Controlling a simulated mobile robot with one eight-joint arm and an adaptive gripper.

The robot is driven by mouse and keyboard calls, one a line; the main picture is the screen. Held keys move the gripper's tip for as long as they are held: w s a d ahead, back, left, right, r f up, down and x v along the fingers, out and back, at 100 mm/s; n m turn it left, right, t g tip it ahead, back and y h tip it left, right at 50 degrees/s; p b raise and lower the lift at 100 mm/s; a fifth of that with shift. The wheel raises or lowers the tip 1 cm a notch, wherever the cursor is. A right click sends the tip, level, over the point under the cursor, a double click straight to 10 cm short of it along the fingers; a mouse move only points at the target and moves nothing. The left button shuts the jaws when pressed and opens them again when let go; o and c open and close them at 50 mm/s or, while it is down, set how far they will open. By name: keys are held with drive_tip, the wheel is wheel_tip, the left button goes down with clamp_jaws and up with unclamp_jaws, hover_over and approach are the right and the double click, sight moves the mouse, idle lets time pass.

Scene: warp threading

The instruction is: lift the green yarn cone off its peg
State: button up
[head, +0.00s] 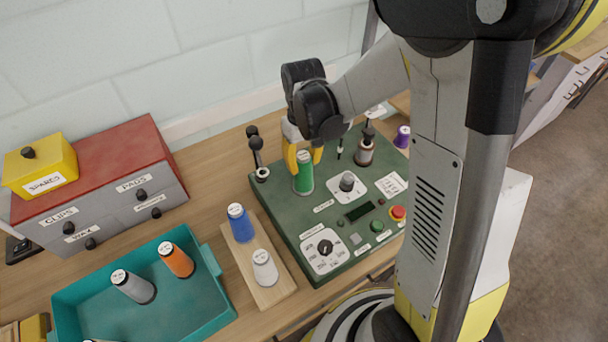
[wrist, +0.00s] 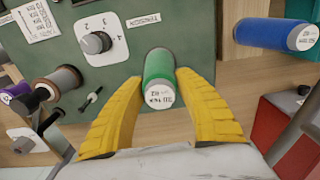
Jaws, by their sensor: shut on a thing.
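The green yarn cone (head: 303,174) stands upright over the back part of the dark green machine panel (head: 285,215). It has a white labelled top. My gripper (head: 303,152) is above and behind it, with yellow fingers at its upper part. In the wrist view the green cone (wrist: 160,75) lies between the two yellow fingertips (wrist: 160,80), which are shut on it. The peg is hidden, and I cannot tell whether the cone's base touches the panel.
A blue cone (head: 239,222) and a white cone (head: 264,267) stand on a wooden board (head: 278,292) left of the panel. A teal tray (head: 208,318) holds grey and orange cones. A dark post (head: 256,150) and a brown spool (head: 365,150) flank my gripper. Drawers (head: 110,190) stand at left.

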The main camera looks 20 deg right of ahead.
drive_tip(key=shift+r+p, duration=3.45)
drive_tip(key=shift+r, duration=1.6)
drive_tip(key=shift+s+f, duration=0.1)
